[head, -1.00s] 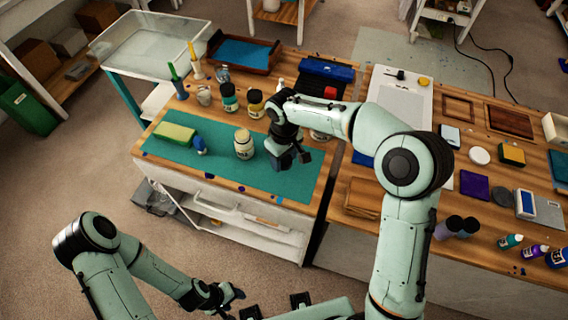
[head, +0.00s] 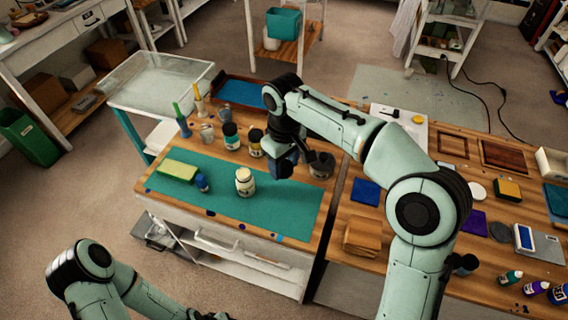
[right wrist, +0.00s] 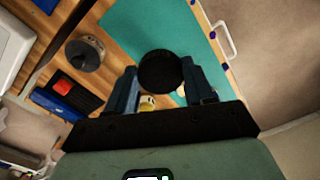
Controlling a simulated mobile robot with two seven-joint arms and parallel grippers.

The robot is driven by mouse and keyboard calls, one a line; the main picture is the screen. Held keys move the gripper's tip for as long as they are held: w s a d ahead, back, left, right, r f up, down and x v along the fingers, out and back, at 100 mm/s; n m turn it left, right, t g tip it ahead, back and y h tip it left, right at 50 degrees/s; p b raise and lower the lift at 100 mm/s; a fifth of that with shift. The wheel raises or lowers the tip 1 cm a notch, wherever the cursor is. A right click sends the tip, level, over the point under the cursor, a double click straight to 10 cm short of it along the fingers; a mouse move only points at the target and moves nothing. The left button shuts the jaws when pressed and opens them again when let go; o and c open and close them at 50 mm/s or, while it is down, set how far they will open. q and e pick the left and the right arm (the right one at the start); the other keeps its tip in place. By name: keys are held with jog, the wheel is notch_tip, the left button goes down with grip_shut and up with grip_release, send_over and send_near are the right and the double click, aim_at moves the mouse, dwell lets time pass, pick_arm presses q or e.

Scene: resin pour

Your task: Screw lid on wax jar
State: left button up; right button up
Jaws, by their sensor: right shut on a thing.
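A cream jar with a pale label, likely the wax jar (head: 245,184), stands upright on the teal mat (head: 285,208). My right gripper (head: 298,168) is above the back right part of the mat, to the right of the jar and apart from it. In the right wrist view it is shut on a round black lid (right wrist: 160,72), held between both fingertips. The lid is hard to make out in the head view. Of my left arm, only the links show at the lower left; its fingers are cut off by the bottom edge.
A dark-topped tin (head: 321,166) stands close to my right gripper. A teal-labelled jar (head: 231,136) and a yellow-labelled jar (head: 255,142) stand behind the cream jar. The mat's front right is clear.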

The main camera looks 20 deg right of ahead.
jog(key=d+f+m, duration=0.1)
jog(key=f+m, duration=0.1)
jog(key=f, duration=0.3)
jog(key=w+d+f+m, duration=0.1)
jog(key=d+f+m, duration=0.1)
jog(key=f, duration=0.3)
jog(key=w+d+f+m, duration=0.1)
jog(key=d+f, duration=0.1)
jog(key=f, duration=0.4)
jog(key=shift+w+m, duration=0.1)
jog(key=shift+m, duration=0.3)
